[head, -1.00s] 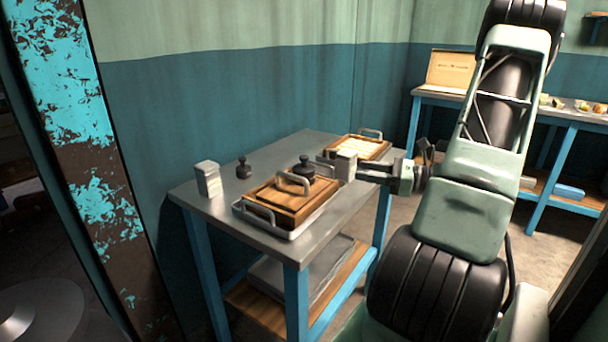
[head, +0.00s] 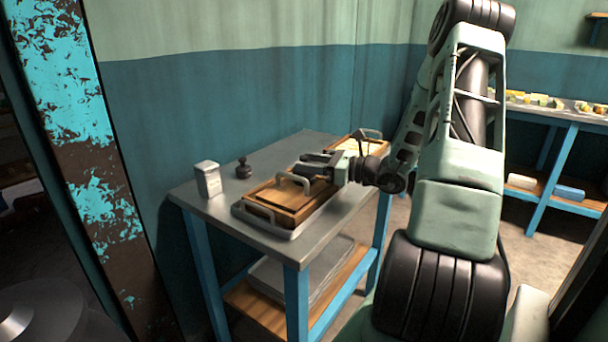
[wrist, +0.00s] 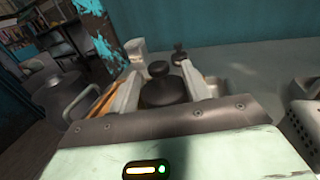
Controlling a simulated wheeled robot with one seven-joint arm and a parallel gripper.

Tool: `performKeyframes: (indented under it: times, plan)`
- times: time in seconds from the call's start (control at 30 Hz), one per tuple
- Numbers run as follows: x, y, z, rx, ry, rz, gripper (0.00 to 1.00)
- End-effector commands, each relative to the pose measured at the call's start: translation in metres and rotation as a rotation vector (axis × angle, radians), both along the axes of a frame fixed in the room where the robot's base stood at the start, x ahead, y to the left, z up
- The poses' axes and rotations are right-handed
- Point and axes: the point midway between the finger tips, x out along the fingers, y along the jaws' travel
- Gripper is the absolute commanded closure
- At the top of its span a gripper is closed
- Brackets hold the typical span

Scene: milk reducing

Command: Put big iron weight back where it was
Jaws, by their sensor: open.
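The big iron weight (wrist: 165,93) is a black, knobbed cylinder, seen in the wrist view between the two fingers of my gripper (wrist: 161,70). In the head view my gripper (head: 308,164) reaches in from the right, level with the far side of the wooden press board (head: 278,203). The jaws are open around the weight, and it mostly hides behind them there. I cannot tell whether it rests on the board or on the table behind it. A smaller black weight (head: 243,168) stands on the table further left; it also shows in the wrist view (wrist: 180,55).
The board lies in a metal tray (head: 262,229) with looped handles on the metal table (head: 225,212). A pale carton (head: 208,179) stands at the left table edge. A second wooden tray (head: 367,146) is partly hidden behind my arm. Bare tabletop lies around the small weight.

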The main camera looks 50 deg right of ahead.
Motion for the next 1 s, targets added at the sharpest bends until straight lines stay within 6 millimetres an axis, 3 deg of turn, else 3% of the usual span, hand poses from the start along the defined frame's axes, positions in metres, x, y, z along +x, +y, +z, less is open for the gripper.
performKeyframes:
  times: [0.17, 0.4, 0.43, 0.6, 1.0]
  plan:
    - [0.018, 0.007, 0.000, 0.001, 0.000, 0.000, 0.53]
    - [0.020, 0.007, 0.000, 0.001, 0.000, -0.001, 0.53]
    - [0.020, 0.007, 0.000, 0.000, 0.000, -0.001, 0.55]
    - [0.020, 0.007, 0.000, 0.000, 0.000, -0.001, 1.00]
    - [0.020, 0.007, 0.005, -0.001, -0.005, 0.000, 1.00]
